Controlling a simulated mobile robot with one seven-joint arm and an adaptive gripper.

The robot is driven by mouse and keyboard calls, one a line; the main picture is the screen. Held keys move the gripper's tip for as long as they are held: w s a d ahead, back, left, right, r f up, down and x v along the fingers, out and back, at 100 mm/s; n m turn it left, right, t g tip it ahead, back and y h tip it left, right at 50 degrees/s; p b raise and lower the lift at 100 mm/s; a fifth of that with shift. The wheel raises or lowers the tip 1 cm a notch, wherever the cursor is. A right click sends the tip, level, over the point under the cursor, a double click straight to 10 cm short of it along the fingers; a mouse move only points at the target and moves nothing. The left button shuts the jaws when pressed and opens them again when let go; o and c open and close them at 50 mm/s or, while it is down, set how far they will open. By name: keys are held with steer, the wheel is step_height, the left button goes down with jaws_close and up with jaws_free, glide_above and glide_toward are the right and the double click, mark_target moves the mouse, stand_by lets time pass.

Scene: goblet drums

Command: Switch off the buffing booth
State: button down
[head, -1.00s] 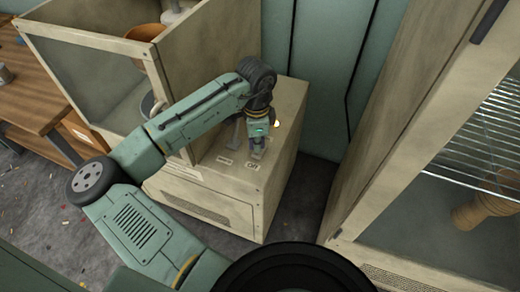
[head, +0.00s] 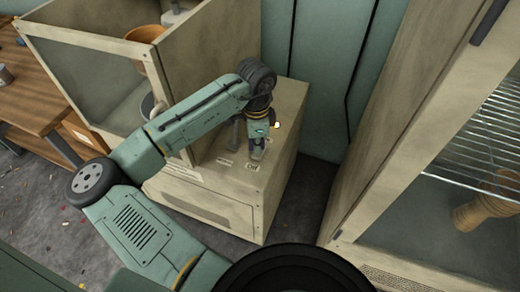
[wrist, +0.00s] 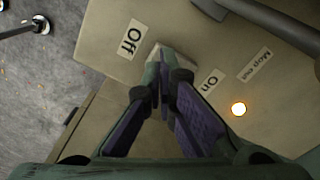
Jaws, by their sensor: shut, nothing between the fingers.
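The buffing booth (head: 215,215) is a beige cabinet with an open-topped, clear-sided box on its left part. Its control ledge carries an "Off" label (wrist: 131,39) and an "On" label (wrist: 210,82). A round lamp (wrist: 238,109) beside the "On" label glows warm; it also shows in the head view (head: 277,125). My gripper (wrist: 166,68) is shut and empty, its fingertips low over the ledge between the two labels. A pale switch part (wrist: 153,52) shows just past the fingertips, on the "Off" side. The fingers hide the rest of it; I cannot tell whether they touch it.
A "Mop out" label (wrist: 255,65) and a grey bar (wrist: 270,20) lie beyond the lamp. A terracotta goblet drum shell (head: 152,48) sits in the booth's box. A wooden bench (head: 35,105) stands left; a tall cabinet with a wire shelf (head: 485,130) stands right.

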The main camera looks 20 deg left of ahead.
mark_target(257, 155)
steer(key=shift+f+b, duration=0.75)
steer(key=shift+f, duration=0.5)
stand_by(0.6)
steer(key=shift+r, duration=0.1)
step_height(257, 155, up, 7)
steer(key=p, duration=0.6)
stand_by(0.5)
